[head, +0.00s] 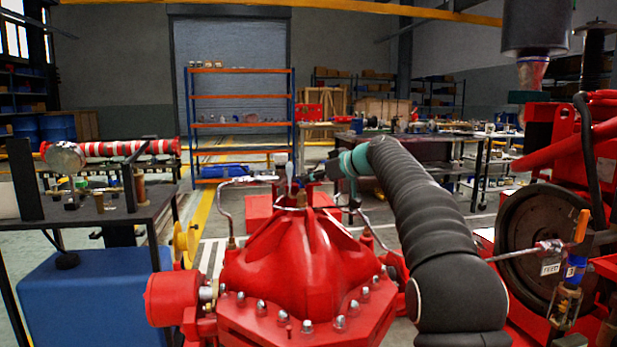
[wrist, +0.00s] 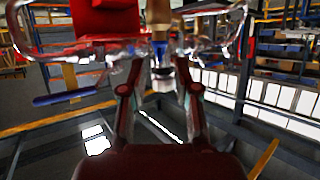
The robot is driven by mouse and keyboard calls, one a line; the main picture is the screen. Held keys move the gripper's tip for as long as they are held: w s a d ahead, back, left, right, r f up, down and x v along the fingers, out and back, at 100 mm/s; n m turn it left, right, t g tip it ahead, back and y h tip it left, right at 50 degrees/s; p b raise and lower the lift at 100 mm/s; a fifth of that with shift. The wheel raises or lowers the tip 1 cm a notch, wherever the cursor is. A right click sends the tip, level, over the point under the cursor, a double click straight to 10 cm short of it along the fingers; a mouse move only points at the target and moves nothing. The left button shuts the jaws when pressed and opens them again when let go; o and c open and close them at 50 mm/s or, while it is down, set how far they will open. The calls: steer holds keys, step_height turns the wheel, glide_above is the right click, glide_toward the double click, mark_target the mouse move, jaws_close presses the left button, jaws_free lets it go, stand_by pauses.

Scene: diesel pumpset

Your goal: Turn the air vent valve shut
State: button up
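The air vent valve seems to be the small fitting (head: 290,172) with an upright grey-blue piece on top of the red pump casing (head: 300,250). My gripper (head: 308,178) is at the fitting's right side in the head view; its fingers are too small to read there. In the wrist view my gripper (wrist: 160,72) shows two dark red fingers standing apart. A fitting with a brass body, a blue band (wrist: 160,48) and a silver end lies between or just beyond the tips. Contact cannot be told. A blue lever (wrist: 65,96) sticks out to the left, clear of the fingers.
Thin silver pipes (head: 223,205) run beside the casing. A valve with an orange handle (head: 581,226) stands at the right near the black flywheel (head: 535,230). A dark bench (head: 105,215) is at the left. Shelves (head: 240,125) stand far behind.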

steer(key=shift+x, duration=1.1)
jaws_close()
steer(key=shift+s+m+t, duration=0.15)
steer(key=shift+m+t, duration=0.15)
steer(key=shift+s+a+m+t+h+b, duration=0.15)
steer(key=shift+a+m+t+h+b, duration=0.1)
steer(key=shift+m+t+h+b, duration=0.6)
steer(key=shift+s+a+r+m+t+h+p, duration=0.1)
steer(key=shift+m+t+h+p, duration=0.25)
steer(key=shift+m+h, duration=0.4)
steer(key=shift+a+r+m+t+h+p, duration=0.1)
steer(key=shift+m+t+h+p, duration=0.2)
steer(key=shift+m+h, duration=0.35)
steer(key=shift+a+f+m+t+h+p, duration=0.15)
steer(key=shift+m+t+h+p, duration=0.15)
steer(key=shift+m+h, duration=0.85)
steer(key=shift+h, duration=0.3)
